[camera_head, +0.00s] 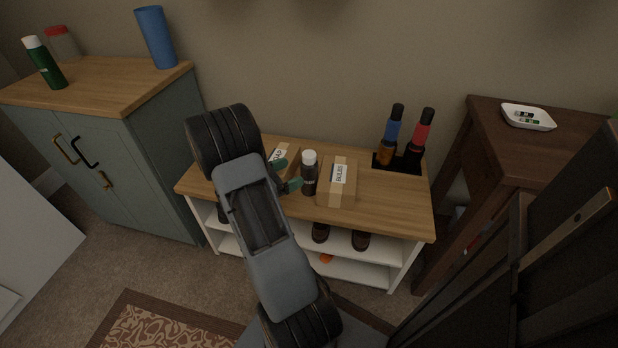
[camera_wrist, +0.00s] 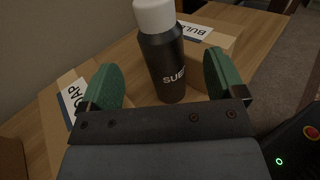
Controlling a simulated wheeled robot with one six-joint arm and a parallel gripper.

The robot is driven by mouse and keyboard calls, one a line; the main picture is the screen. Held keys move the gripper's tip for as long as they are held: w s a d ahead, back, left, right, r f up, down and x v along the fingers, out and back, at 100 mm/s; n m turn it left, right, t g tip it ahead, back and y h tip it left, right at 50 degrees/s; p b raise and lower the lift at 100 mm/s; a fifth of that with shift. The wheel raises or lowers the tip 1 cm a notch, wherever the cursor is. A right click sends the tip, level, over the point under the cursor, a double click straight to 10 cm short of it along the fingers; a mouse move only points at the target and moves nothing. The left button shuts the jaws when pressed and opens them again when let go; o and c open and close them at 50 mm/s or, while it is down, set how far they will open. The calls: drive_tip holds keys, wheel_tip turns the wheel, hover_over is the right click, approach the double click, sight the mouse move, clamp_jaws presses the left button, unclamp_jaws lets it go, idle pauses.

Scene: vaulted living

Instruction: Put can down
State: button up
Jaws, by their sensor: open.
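The can is a dark cylinder with a white cap (camera_head: 309,174), standing upright on the wooden top of a low white shelf unit (camera_head: 398,205). In the wrist view the can (camera_wrist: 164,66) stands between my two green-padded fingers, with part of its lettering showing. My gripper (camera_head: 289,176) is open, with its fingers apart on either side of the can; it also shows in the wrist view (camera_wrist: 163,88). A gap shows between the can and each finger pad in the wrist view.
A box labelled soap (camera_head: 281,155) is left of the can, and a box labelled bulbs (camera_head: 338,180) is close on its right. Shoes (camera_head: 360,240) are on the shelf below. Free wood lies at the front right.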

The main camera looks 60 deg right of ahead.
sight(302, 169)
drive_tip(key=b+x, duration=0.2)
drive_tip(key=x, duration=0.3)
drive_tip(key=shift+f, duration=0.15)
drive_tip(key=shift+s+d, duration=0.35)
drive_tip(key=shift+d, duration=0.2)
drive_tip(key=c, duration=1.2)
drive_tip(key=shift+r, duration=0.25)
